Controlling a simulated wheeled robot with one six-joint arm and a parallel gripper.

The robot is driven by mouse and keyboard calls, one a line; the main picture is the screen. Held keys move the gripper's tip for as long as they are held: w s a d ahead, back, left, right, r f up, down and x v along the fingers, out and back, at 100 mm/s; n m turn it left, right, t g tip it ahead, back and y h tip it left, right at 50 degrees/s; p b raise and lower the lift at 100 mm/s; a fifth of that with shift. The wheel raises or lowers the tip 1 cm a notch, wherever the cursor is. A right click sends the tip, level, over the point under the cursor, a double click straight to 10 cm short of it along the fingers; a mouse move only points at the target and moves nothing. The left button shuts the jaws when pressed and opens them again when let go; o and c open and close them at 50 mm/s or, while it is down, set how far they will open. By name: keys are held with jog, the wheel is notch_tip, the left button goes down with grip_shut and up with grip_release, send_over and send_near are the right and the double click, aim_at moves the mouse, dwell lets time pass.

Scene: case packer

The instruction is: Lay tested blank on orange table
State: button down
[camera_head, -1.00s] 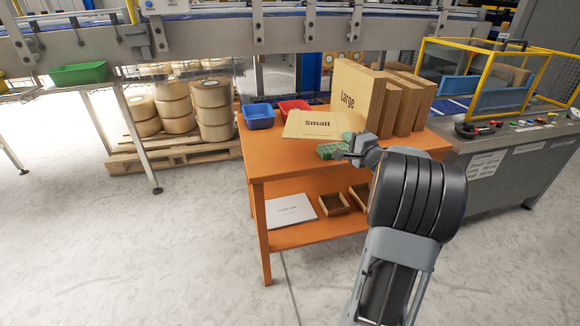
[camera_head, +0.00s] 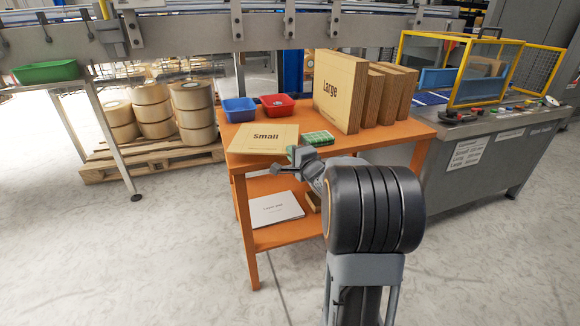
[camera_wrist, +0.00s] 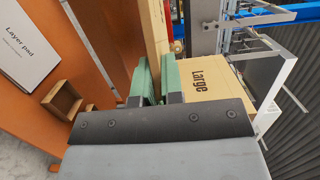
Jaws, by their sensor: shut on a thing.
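The tan blank marked "Small" (camera_head: 262,138) lies roughly level over the left part of the orange table (camera_head: 240,165). My gripper (camera_head: 294,152) is at the blank's right near corner, by the table's front edge. In the wrist view, the green fingers of my gripper (camera_wrist: 157,78) are shut on the blank (camera_wrist: 155,30), which shows edge-on as a narrow tan strip. I cannot tell whether the blank touches the tabletop.
Blank stacks marked "Large" (camera_head: 340,90) stand on the table's right part. A blue bin (camera_head: 239,109) and a red bin (camera_head: 276,105) sit behind the held blank. A green patterned item (camera_head: 317,138) lies to its right. A layer pad (camera_head: 276,209) lies on the lower shelf.

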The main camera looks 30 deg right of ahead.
jog(key=shift+w+a+f+b, duration=0.15)
jog(key=shift+f+b, duration=0.25)
jog(key=shift+f, duration=0.5)
jog(key=shift+s+a+f+b, duration=0.1)
jog(key=shift+f+b, duration=0.25)
jog(key=shift+f, duration=0.7)
jog(key=c, duration=1.3)
grip_release()
jog(key=shift+o, duration=0.2)
